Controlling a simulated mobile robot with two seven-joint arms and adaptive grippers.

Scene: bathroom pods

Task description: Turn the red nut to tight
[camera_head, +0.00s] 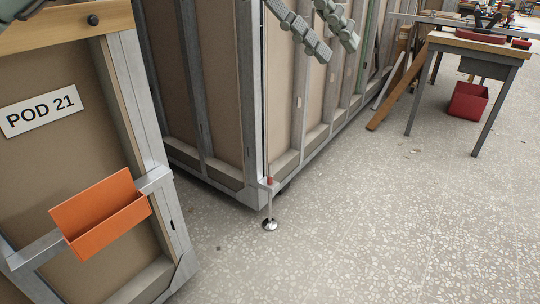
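The red nut (270,181) is a small red piece at the top of a thin levelling foot (270,225), at the bottom corner of the middle pod. The foot's rod runs down to a round metal pad on the floor. The nut is too small to tell how tight it is.
A pod panel marked POD 21 (39,110) stands at the left, with an orange bin (100,216) on its rail. A workbench (478,48) stands at the back right, with a red crate (467,102) below and a leaning plank (398,90) beside it. The speckled floor in front is clear.

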